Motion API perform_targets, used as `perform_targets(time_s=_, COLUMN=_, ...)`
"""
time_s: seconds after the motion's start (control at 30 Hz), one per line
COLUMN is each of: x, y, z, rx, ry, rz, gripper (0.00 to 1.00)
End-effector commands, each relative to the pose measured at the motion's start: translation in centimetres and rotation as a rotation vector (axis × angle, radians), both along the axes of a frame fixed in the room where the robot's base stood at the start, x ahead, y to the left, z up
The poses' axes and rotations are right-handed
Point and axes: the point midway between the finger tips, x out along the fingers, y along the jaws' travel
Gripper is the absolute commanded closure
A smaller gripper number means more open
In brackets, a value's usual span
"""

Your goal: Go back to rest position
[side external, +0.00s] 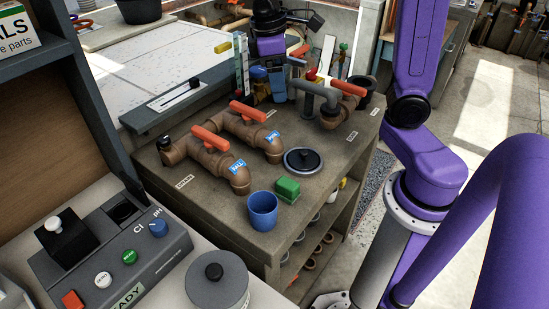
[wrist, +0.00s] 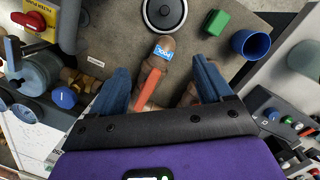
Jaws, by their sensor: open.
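My gripper (side external: 269,84) is at the back of the brown workbench (side external: 225,215), behind the pipes in the side view. Its blue fingers are spread wide with nothing held between them in the wrist view (wrist: 163,76). A brown pipe with an orange lever (wrist: 149,86) shows between the fingers in that view, apparently below them. In the side view, two brown pipes with orange levers (side external: 248,112) and blue labels stand on the bench. My purple arm rises at the right of the side view.
A blue cup (side external: 263,212), a green block (side external: 288,188) and a round black-topped disc (side external: 303,161) stand near the bench's front right. A grey pipe fitting (side external: 315,92) stands at the back right. A control box (side external: 125,250) is at the front left.

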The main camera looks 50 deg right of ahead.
Motion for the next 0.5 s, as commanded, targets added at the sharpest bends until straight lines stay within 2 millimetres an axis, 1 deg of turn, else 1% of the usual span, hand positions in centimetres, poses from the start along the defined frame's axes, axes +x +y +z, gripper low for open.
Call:
perform_targets(time_s=0.03, x=-1.5, y=0.8, z=-0.4, rx=0.009, ry=-0.009, rz=0.041, gripper=0.21)
perform_targets(time_s=0.17, x=-5.0, y=2.4, z=-1.5, rx=0.036, ry=-0.034, rz=0.131, gripper=0.21)
perform_targets(time_s=0.2, x=-6.1, y=2.8, z=-1.8, rx=0.045, ry=-0.043, rz=0.159, gripper=0.21)
perform_targets(time_s=0.33, x=-9.8, y=3.7, z=-3.1, rx=0.076, ry=-0.063, rz=0.248, gripper=0.21)
perform_targets(time_s=0.5, x=-14.5, y=3.9, z=-4.7, rx=0.119, ry=-0.083, rz=0.358, gripper=0.21)
